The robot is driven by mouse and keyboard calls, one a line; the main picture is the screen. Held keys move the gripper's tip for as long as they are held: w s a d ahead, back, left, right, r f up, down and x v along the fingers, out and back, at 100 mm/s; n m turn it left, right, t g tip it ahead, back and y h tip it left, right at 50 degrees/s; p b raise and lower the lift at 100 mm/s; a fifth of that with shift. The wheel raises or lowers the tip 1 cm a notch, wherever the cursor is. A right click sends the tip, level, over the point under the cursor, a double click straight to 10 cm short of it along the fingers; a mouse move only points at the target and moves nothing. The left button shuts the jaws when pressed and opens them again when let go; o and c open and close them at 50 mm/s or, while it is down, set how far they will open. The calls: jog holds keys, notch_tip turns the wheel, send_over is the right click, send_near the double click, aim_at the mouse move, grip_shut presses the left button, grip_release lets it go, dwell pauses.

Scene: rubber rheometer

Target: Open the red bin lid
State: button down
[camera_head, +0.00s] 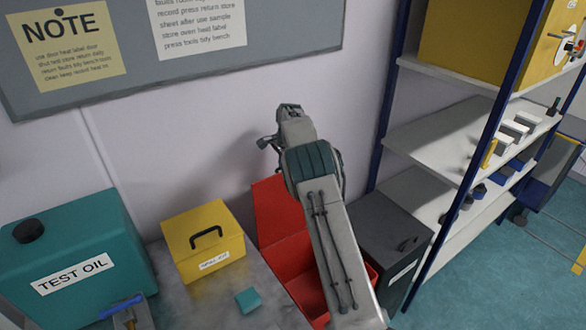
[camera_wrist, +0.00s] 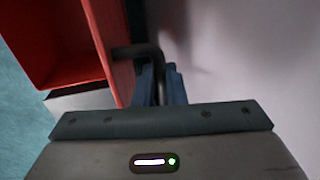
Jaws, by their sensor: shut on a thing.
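The red bin (camera_head: 300,271) stands on the floor in the head view, between the bench and a dark cabinet. Its red lid (camera_head: 273,207) is raised and stands steeply near the wall, so the inside of the bin shows. In the wrist view the red bin (camera_wrist: 62,45) is at upper left, with the lid (camera_wrist: 117,75) as a narrow red panel beside it. A dark bent handle (camera_wrist: 130,51) sticks out from the lid. My gripper (camera_wrist: 162,75) is shut on this handle. In the head view my arm hides the gripper and handle.
A yellow box (camera_head: 205,240), a teal TEST OIL container (camera_head: 75,255) and a small teal block (camera_head: 248,300) are on the bench left of the bin. The dark cabinet (camera_head: 385,235) and a shelf rack (camera_head: 430,130) stand to the right. The wall is close behind.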

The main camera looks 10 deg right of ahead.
jog(key=shift+w+a+f, duration=0.1)
jog(key=shift+w+a, duration=0.25)
jog(key=shift+w, duration=0.25)
jog(key=c, duration=1.5)
grip_release()
jog(key=r, duration=0.4)
jog(key=s+r, duration=0.1)
jog(key=r, duration=0.4)
jog(key=s+d+r, duration=0.1)
jog(key=r, duration=0.3)
jog(key=shift+s+r, duration=0.25)
jog(key=shift+r, duration=0.1)
jog(key=shift+d+f, duration=0.1)
jog(key=shift+d, duration=0.05)
